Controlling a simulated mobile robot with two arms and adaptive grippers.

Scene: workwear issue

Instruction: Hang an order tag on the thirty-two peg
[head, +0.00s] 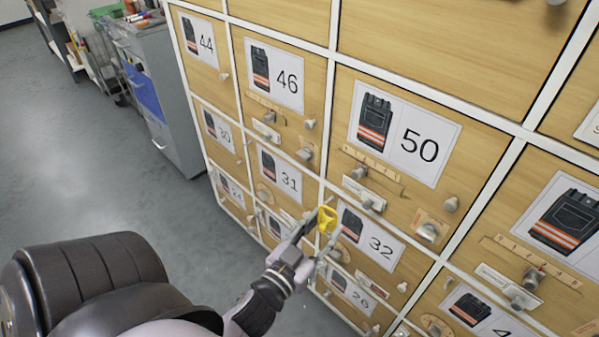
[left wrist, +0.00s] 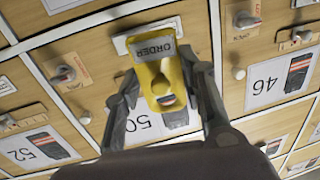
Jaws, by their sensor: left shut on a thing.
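My left gripper (head: 325,222) is shut on a yellow order tag (head: 327,217), held up in front of the cabinet beside the 32 card (head: 370,236). In the left wrist view, the tag (left wrist: 158,75) sits between the two fingers (left wrist: 160,95), its grey "ORDER" strip upside down. The tag appears apart from any peg. The 32 door lies behind and to the right of the gripper in the head view. A small round grey peg (head: 402,287) shows below the right end of the 32 card. My right gripper is not in view.
Neighbouring doors carry similar pegs and fittings: the 50 card (head: 404,133) above, the 31 card (head: 280,178) to the left. Knobs and latches stick out from the doors. A grey cabinet (head: 165,100) stands at the left; the floor (head: 90,170) before it is clear.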

